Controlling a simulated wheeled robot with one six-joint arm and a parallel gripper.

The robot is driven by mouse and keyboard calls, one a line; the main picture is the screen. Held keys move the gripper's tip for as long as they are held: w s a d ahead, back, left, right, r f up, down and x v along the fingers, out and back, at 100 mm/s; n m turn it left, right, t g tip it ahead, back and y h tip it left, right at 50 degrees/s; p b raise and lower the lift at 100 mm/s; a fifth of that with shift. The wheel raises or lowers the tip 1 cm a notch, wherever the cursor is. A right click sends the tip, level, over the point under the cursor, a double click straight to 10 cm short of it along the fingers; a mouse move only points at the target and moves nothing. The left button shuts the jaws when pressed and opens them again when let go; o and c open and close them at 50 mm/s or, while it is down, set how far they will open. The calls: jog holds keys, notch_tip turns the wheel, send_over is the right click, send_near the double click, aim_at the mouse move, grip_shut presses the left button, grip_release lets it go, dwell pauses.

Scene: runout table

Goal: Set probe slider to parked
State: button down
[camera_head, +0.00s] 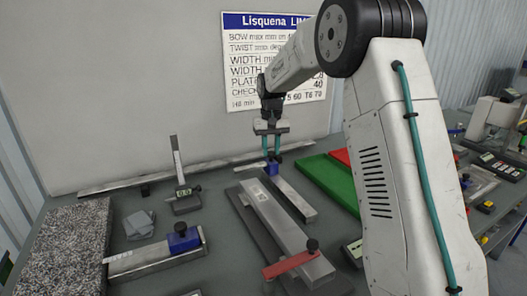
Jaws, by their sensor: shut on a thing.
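My gripper (271,157) points down at the middle of the table, its teal fingers shut on a small blue block (272,169). This block appears to be the probe slider; it sits at the far end of a short silver rail (294,197). The fingertips partly cover its top. No readable "parked" mark shows at this size. A second blue block (183,240) with a black knob sits at the right part of another silver rail (140,261), at the front left, away from my gripper.
A long silver bar (275,225) lies beside the rail, with a red lever (291,265) and black knob at its near end. Green (330,182) and red (341,156) panels lie right. A granite slab (70,250) is left. An upright gauge (181,175) stands behind.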

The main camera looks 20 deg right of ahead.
jog(key=shift+w+r, duration=0.15)
jog(key=shift+w, duration=0.1)
jog(key=c, duration=1.1)
grip_release()
jog(key=shift+c, duration=0.2)
notch_tip(320, 180, up, 8)
jog(key=shift+f, duration=0.15)
